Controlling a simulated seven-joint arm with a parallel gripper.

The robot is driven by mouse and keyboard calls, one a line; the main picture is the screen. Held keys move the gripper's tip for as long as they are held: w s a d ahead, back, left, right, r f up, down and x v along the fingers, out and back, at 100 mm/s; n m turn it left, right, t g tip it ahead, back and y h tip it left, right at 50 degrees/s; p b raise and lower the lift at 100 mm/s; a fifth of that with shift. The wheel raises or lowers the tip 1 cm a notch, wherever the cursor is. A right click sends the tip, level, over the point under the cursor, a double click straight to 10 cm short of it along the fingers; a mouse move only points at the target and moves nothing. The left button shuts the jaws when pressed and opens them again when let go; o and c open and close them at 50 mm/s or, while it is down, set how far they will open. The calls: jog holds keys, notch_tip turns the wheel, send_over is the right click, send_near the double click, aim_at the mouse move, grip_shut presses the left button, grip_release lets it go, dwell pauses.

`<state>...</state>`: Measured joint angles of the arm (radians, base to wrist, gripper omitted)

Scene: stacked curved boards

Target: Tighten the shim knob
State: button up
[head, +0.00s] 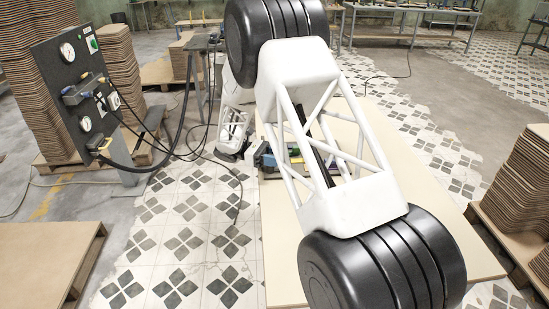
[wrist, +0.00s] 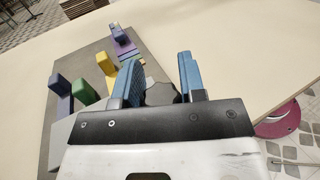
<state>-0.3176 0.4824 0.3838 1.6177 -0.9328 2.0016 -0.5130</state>
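A dark lobed knob (wrist: 161,92) shows in the wrist view between the two blue fingers of my gripper (wrist: 159,75). The fingers stand apart, one on each side of it, with little or no gap visible; I cannot tell whether they press on it. The knob's lower part is hidden by the black gripper body. A grey fixture plate (wrist: 88,62) lies to the left, bearing blue, green, yellow and purple blocks.
The fixture lies on a pale tabletop (head: 282,270). A gauge panel (head: 80,85) with hoses stands at the left. Stacks of curved boards (head: 520,180) stand at the right and back left. The tabletop in the wrist view (wrist: 235,65) is clear right of the fingers.

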jog(key=o, duration=0.3)
jog(key=shift+r, duration=1.45)
jog(key=shift+r, duration=0.2)
jog(key=shift+s+r, duration=0.1)
jog(key=shift+s+d+r, duration=0.25)
jog(key=shift+s+d, duration=0.15)
jog(key=shift+s, duration=2.2)
jog(key=shift+s+d+r, duration=0.25)
jog(key=shift+s+d, duration=0.1)
jog(key=shift+s, duration=2.25)
jog(key=shift+s+d+r, duration=0.25)
jog(key=shift+s+d, duration=0.15)
jog(key=shift+s, duration=2.2)
